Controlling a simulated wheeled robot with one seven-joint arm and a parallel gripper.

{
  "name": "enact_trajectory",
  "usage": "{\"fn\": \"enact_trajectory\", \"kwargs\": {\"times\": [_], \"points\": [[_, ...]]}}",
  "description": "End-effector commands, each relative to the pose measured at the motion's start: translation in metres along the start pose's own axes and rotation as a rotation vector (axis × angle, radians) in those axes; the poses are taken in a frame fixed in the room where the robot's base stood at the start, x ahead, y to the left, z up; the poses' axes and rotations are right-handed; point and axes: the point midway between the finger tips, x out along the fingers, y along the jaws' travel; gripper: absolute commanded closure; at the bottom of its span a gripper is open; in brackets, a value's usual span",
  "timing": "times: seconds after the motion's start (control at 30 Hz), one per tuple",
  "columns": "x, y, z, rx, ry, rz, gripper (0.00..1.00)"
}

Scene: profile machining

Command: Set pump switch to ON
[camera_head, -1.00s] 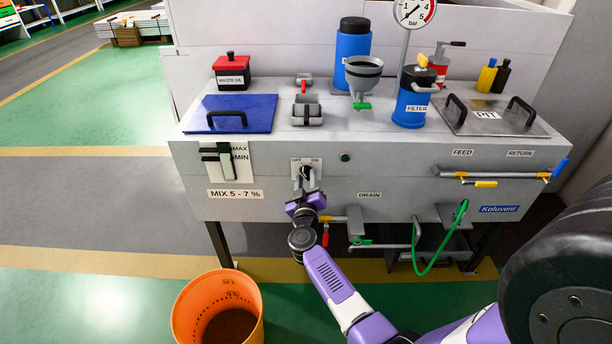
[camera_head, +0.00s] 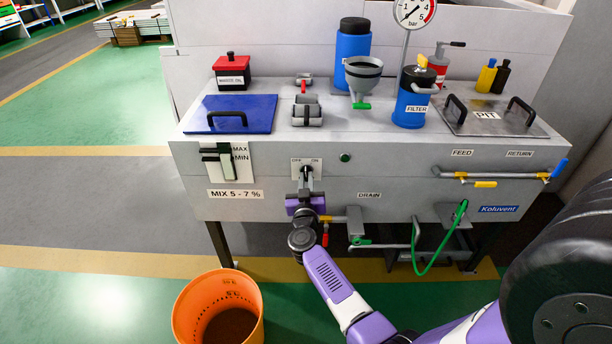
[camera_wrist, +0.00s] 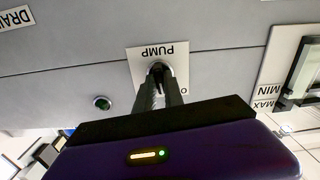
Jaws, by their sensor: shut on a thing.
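The pump switch (camera_wrist: 157,70) is a dark knob on a white plate (camera_wrist: 141,62) marked PUMP, which appears upside down in the wrist view. In the head view the plate (camera_head: 297,162) shows OFF at left and ON at right, on the grey front panel. My gripper (camera_head: 306,175) reaches up to the plate from below and in front. In the wrist view its fingers (camera_wrist: 158,78) are closed around the knob. They cover much of the knob and part of the plate, so I cannot tell exactly where the knob points.
A green lamp (camera_head: 345,157) sits right of the plate. The MIN/MAX level gauge (camera_head: 218,158) is to the left. The drain pipe (camera_head: 355,222) and a green hose (camera_head: 417,245) are at lower right. An orange bucket (camera_head: 185,318) stands on the floor at lower left.

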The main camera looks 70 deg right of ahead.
Motion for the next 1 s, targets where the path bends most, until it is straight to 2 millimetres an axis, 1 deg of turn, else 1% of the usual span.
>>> {"fn": "enact_trajectory", "kwargs": {"times": [0.27, 0.37, 0.5, 0.63, 1.0], "points": [[-0.0005, -0.0006, 0.0003, 0.014, 0.000, -0.001, 1.00], [-0.0006, -0.0009, 0.0002, 0.097, -0.001, -0.002, 1.00], [-0.0007, -0.0012, 0.0006, 0.266, -0.001, -0.002, 1.00], [-0.0007, -0.0010, 0.0006, 0.372, -0.001, -0.002, 1.00], [-0.0008, -0.0011, 0.0005, 0.409, -0.001, -0.002, 1.00]]}}
